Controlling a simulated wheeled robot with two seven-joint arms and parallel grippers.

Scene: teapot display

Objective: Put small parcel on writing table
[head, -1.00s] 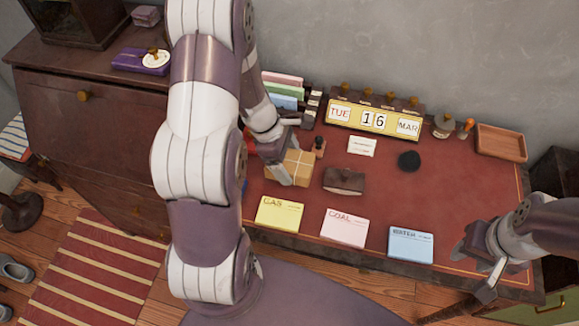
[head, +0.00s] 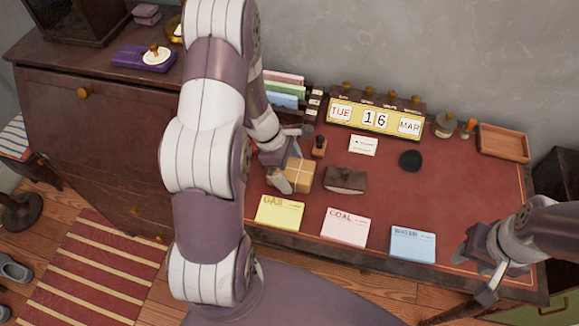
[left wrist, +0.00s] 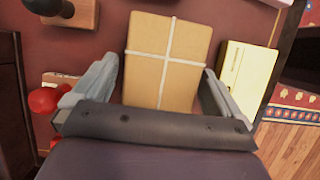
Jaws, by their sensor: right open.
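The small parcel (head: 298,174), a brown box with pale string crossed over it, sits on the red top of the writing table (head: 455,190), left of the middle. It also shows in the left wrist view (left wrist: 165,60). My left gripper (head: 284,160) is at the parcel's left side. Its fingers are spread, with the parcel's near end between them; a gap shows at the left finger, and the right finger is close to the parcel. My right gripper (head: 478,272) is open and empty at the table's front right edge.
Yellow (head: 279,213), pink (head: 345,227) and blue (head: 412,243) cards lie along the front edge. A calendar (head: 375,118) stands behind. The table's right part is mostly clear.

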